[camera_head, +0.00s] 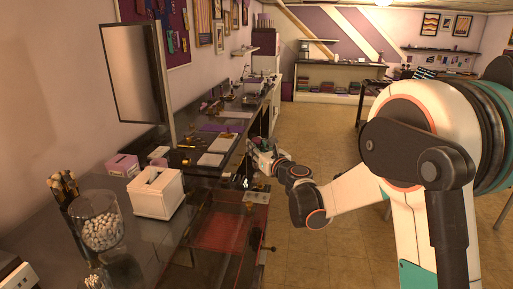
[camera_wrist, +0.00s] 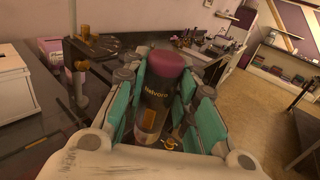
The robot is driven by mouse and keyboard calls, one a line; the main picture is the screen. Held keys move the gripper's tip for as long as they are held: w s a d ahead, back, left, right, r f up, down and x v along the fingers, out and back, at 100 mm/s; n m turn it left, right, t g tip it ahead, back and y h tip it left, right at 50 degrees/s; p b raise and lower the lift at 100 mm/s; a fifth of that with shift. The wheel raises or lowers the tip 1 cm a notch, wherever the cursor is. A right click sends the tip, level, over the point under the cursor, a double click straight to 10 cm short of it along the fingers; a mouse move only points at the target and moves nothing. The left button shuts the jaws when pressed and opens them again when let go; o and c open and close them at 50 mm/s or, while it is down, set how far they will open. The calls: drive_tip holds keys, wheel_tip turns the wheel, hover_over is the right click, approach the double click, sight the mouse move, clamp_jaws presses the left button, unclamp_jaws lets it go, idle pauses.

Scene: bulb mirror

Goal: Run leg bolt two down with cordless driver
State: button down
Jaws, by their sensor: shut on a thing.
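My gripper (camera_head: 262,163) is at the end of my outstretched arm, over the right edge of the long dark bench. In the wrist view my gripper (camera_wrist: 158,95) has its teal-padded fingers closed around a dark cylindrical tool (camera_wrist: 157,97) with a purple end cap and yellow lettering. This looks like the cordless driver, but only its body shows between the fingers. Its working tip is not visible. I cannot make out leg bolt two in either view.
The bench (camera_head: 140,240) carries a tilted mirror (camera_head: 136,72), a white box (camera_head: 156,192), a glass jar of white balls (camera_head: 100,222), brushes (camera_head: 66,190) and a pink box (camera_head: 122,165). A reddish panel (camera_head: 220,230) lies below the bench edge. Tiled floor (camera_head: 300,250) is open to the right.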

drive_tip(key=shift+f+b, duration=1.95)
drive_tip(key=shift+f, duration=0.85)
drive_tip(key=shift+r, duration=0.2)
drive_tip(key=shift+f+b, duration=1)
drive_tip(key=shift+f, duration=0.1)
drive_tip(key=shift+s+f+b, duration=0.15)
drive_tip(key=shift+b, duration=0.3)
idle(0.7)
drive_tip(key=shift+r, duration=0.2)
idle(0.8)
drive_tip(key=shift+r+p, duration=0.4)
drive_tip(key=shift+r, duration=0.4)
idle(0.4)
